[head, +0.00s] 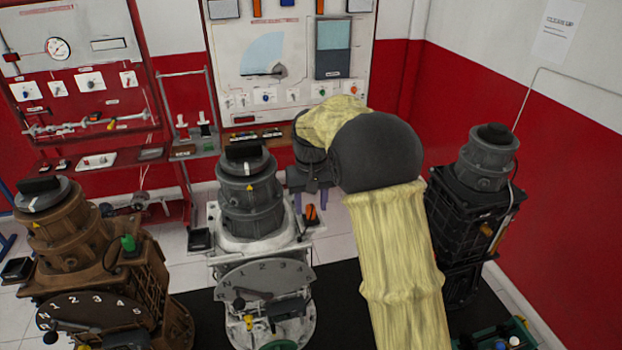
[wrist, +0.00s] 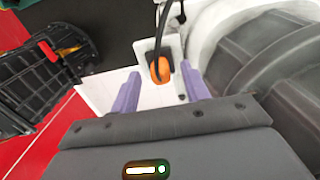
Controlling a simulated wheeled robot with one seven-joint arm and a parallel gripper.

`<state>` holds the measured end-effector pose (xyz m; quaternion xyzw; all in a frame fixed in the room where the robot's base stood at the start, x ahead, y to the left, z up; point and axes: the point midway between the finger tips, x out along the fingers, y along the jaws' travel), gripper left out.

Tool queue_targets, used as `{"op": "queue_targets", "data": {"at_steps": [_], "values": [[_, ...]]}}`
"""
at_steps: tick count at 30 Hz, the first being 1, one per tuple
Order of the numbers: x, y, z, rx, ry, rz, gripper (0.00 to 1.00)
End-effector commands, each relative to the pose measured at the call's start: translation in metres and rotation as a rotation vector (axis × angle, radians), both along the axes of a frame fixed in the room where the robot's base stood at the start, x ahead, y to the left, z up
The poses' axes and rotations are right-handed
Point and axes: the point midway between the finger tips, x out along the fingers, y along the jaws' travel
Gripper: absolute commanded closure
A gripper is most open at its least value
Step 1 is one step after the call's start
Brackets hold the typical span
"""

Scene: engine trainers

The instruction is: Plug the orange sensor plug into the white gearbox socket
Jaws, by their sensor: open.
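The orange sensor plug (head: 311,213) is at the right side of the white gearbox (head: 228,244), on a pale ledge. In the wrist view the orange plug (wrist: 160,69) has a black cable and lies between the tips of my two purple fingers, with gaps on both sides. My gripper (head: 311,199) is open and points down over the plug; it also shows in the wrist view (wrist: 159,76). The white gearbox (wrist: 203,35) fills the right of the wrist view with its grey housing. I cannot make out the socket clearly.
A brown gearbox (head: 95,262) stands at the left and a black gearbox (head: 468,213) at the right, close to my arm. A green tray (head: 518,331) with small items is at the lower right. Red and white wall panels (head: 290,60) are behind.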

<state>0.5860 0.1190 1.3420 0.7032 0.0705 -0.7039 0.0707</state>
Motion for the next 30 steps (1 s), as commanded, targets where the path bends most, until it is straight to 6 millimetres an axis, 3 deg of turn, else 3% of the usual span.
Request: {"op": "queue_targets", "data": {"at_steps": [5, 21, 30], "values": [[0.001, 0.000, 0.021, 0.001, -0.006, 0.000, 0.54], [0.001, 0.000, 0.121, 0.001, -0.005, 0.000, 0.54], [0.001, 0.000, 0.161, 0.001, -0.003, -0.001, 0.54]]}}
